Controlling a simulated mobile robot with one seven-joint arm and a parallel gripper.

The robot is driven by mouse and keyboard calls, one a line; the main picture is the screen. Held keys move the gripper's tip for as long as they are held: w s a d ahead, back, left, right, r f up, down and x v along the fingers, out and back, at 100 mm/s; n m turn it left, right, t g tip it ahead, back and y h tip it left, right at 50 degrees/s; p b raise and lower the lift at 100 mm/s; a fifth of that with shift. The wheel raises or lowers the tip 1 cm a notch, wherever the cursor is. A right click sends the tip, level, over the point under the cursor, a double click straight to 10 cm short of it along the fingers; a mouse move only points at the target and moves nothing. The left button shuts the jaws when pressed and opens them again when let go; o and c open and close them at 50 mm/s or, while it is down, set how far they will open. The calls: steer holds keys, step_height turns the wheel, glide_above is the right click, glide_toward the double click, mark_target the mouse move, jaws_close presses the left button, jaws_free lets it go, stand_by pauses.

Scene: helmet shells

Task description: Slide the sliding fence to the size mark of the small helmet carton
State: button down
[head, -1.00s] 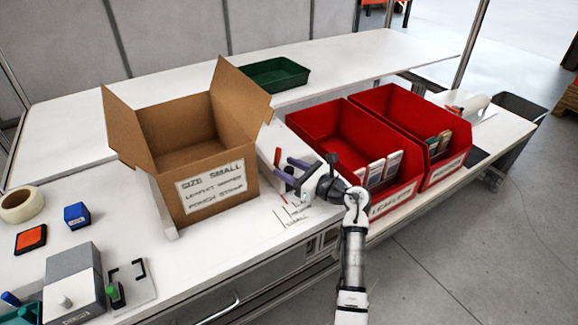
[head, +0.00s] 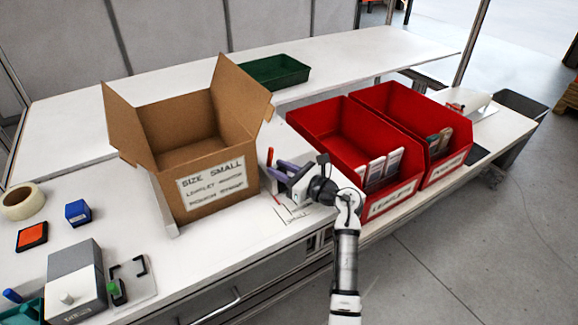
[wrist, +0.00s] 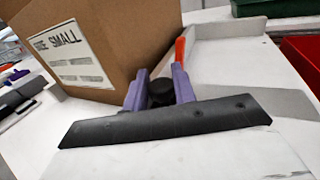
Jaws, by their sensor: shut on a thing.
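The open brown carton (head: 195,150), labelled "SIZE SMALL", stands upright on the bench; its side also fills the upper left of the wrist view (wrist: 110,35). My gripper (head: 281,170) is right of the carton. In the wrist view its purple fingers (wrist: 158,90) are shut around a black knob (wrist: 161,91) on the white sliding fence (wrist: 215,60). A red lever (wrist: 180,49) stands just behind the knob. The fence is close to the carton's right side; whether they touch is hidden. Printed size marks (head: 293,216) with "SMALL" lie in front of my gripper, partly covered by it.
A white rail (head: 160,205) stands along the carton's left side. Two red bins (head: 335,115) with leaflets stand close to the right of my arm. A green tray (head: 275,72) lies behind. Tape (head: 20,201), a blue block (head: 77,213) and an ink pad (head: 32,236) lie left.

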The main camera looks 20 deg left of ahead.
steer(key=shift+s+a, duration=0.6)
steer(key=shift+s, duration=0.2)
steer(key=c, duration=1.2)
jaws_free()
